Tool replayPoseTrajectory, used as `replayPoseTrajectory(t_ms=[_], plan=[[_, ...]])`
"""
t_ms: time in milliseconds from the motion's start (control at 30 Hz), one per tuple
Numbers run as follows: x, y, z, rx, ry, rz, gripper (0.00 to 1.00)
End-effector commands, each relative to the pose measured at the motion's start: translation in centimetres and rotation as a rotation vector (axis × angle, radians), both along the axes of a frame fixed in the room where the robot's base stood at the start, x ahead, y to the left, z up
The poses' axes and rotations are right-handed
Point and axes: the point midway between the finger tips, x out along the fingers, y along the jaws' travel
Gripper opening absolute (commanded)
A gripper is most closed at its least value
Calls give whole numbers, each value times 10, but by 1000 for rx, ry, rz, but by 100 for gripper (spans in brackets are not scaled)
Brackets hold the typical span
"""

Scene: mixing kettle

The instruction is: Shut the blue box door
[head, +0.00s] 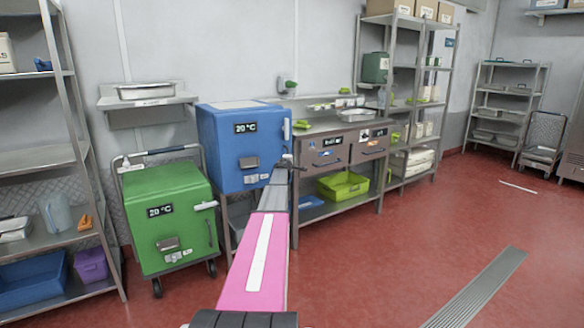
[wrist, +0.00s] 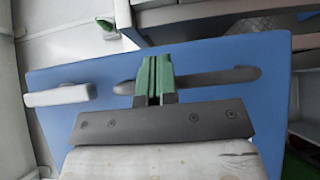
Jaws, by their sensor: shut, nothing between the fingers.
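The blue box (head: 222,155) stands left of centre in the head view, with a 20 °C display on its front. Its door (wrist: 215,125) fills much of the wrist view as a blue panel with a dark bar handle (wrist: 205,80) and a white latch (wrist: 60,95). In the head view the door looks flush with the box, but my arm covers part of its right side, so I cannot tell whether it is fully shut. My gripper (wrist: 155,65) is shut and empty, its green fingers across the handle; I cannot tell whether they touch it. It also shows in the head view (head: 288,160).
A green box (head: 165,215) on a trolley stands close to the left. A steel counter with drawers (head: 340,150) and a lime-green crate (head: 342,186) is at the right. A shelf rack (head: 45,160) is at the far left. The red floor at right is mostly clear.

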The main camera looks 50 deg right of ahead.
Motion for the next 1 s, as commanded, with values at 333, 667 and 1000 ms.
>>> replayPoseTrajectory(t_ms=[333,667,1000], plan=[[49,-29,0,0,0,0,0],[58,-32,-1,1,0,4,0],[61,-30,0,2,1,9,0]])
